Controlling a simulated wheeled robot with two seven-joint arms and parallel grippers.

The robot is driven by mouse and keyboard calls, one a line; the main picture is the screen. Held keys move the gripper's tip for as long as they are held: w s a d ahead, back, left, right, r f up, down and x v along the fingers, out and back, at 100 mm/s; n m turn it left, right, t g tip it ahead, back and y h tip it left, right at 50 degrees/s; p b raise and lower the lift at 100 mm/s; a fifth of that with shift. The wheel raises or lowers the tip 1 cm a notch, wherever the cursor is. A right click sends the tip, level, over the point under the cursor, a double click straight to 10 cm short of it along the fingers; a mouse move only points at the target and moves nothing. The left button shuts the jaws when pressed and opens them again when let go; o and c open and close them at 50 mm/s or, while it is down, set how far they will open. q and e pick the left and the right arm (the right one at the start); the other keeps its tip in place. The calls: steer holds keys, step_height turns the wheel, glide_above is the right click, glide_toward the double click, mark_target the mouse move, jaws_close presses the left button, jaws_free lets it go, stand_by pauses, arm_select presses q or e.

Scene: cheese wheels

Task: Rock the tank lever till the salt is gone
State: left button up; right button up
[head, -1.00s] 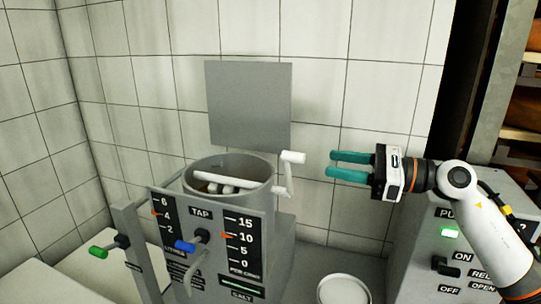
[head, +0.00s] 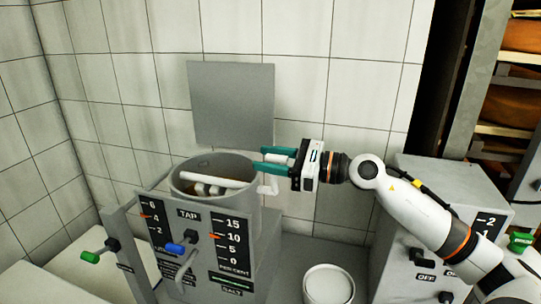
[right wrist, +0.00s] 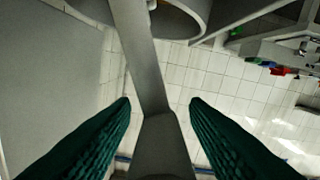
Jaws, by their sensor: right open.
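The grey tank (head: 245,215) stands against the tiled wall, with white paddles (head: 215,180) inside its round opening. Its white lever (head: 272,188) is on the right side of the rim. My right gripper (head: 263,161) is open at the lever's top, its green fingers reaching left around the grip. In the right wrist view a grey bar, which looks like the lever (right wrist: 150,80), runs between the two open fingers (right wrist: 160,108), with gaps on both sides. The SALT label with a green strip (head: 232,281) is on the tank's front panel. My left gripper is out of view.
A white bucket (head: 328,285) stands right of the tank. A grey control box (head: 425,190) and a cheese rack (head: 480,100) are farther right.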

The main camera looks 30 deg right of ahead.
jaws_close()
